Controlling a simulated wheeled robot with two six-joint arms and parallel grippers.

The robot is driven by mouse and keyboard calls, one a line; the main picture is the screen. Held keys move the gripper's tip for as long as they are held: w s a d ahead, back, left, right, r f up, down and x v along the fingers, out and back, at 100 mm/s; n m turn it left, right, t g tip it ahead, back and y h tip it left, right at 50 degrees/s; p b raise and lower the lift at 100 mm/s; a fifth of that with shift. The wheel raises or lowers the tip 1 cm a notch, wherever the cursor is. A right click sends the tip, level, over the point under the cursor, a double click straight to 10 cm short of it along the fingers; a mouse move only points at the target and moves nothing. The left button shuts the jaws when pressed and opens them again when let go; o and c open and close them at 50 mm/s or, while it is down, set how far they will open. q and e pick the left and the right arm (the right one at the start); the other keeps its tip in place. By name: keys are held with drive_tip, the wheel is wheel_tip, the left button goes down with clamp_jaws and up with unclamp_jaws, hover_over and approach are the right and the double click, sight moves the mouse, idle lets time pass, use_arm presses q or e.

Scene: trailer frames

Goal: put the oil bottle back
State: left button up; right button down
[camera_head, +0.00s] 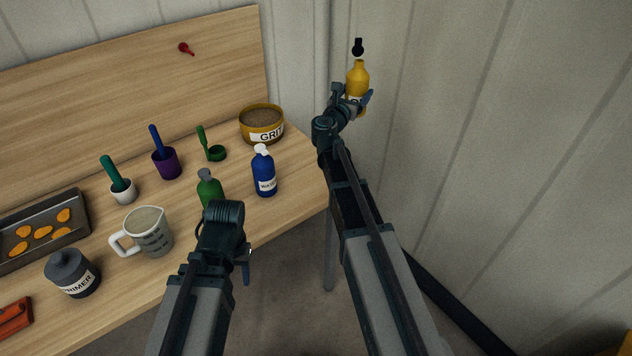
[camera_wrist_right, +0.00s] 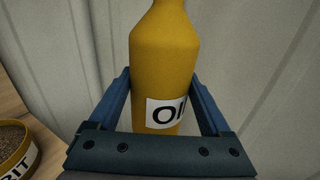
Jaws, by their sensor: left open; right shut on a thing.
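The oil bottle (camera_head: 357,77) is yellow with a white label. In the right wrist view the oil bottle (camera_wrist_right: 165,70) stands upright between the blue fingers, and its label reads "OI" with the rest cut off. My right gripper (camera_head: 354,98) is shut on the bottle and holds it up in front of the wall, to the right of the table. A black cap-like piece (camera_head: 358,46) shows just above the bottle's neck. My left gripper (camera_head: 247,262) is open and low near the table's front edge, partly hidden by its own wrist.
On the wooden table (camera_head: 112,308) stand a blue water bottle (camera_head: 265,176), a green bottle (camera_head: 208,188), a GRIT tub (camera_head: 262,126), a measuring jug (camera_head: 148,232), a PRIMER jar (camera_head: 72,274), several small cups and a tray (camera_head: 78,213). A red peg (camera_head: 186,48) is on the backboard.

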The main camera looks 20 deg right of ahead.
use_arm(q)
wheel_tip(320, 180, down, 7)
drive_tip(key=b, duration=0.5)
use_arm(e)
wheel_tip(320, 180, down, 7)
drive_tip(key=shift+d+r, duration=0.1)
use_arm(q)
drive_tip(key=shift+o, duration=0.4)
drive_tip(key=shift+d+f+b, duration=0.1)
drive_tip(key=shift+f+b, duration=0.15)
drive_tip(key=shift+b, duration=0.1)
use_arm(e)
drive_tip(key=shift+f, duration=0.35)
drive_tip(key=a+f+n+t+y+b, duration=0.2)
drive_tip(key=a+n+t+y, duration=0.3)
drive_tip(key=a, duration=1)
use_arm(q)
wheel_tip(320, 180, down, 12)
drive_tip(key=b, duration=1)
drive_tip(key=shift+f, duration=0.15)
use_arm(e)
drive_tip(key=shift+g+y, duration=0.6)
drive_tip(key=shift+y, duration=0.1)
wheel_tip(320, 180, down, 10)
drive_tip(key=shift+f, duration=0.1)
drive_tip(key=shift+f+b, duration=0.2)
drive_tip(key=shift+b, duration=0.15)
unclamp_jaws()
use_arm(q)
drive_tip(key=shift+f, duration=0.1)
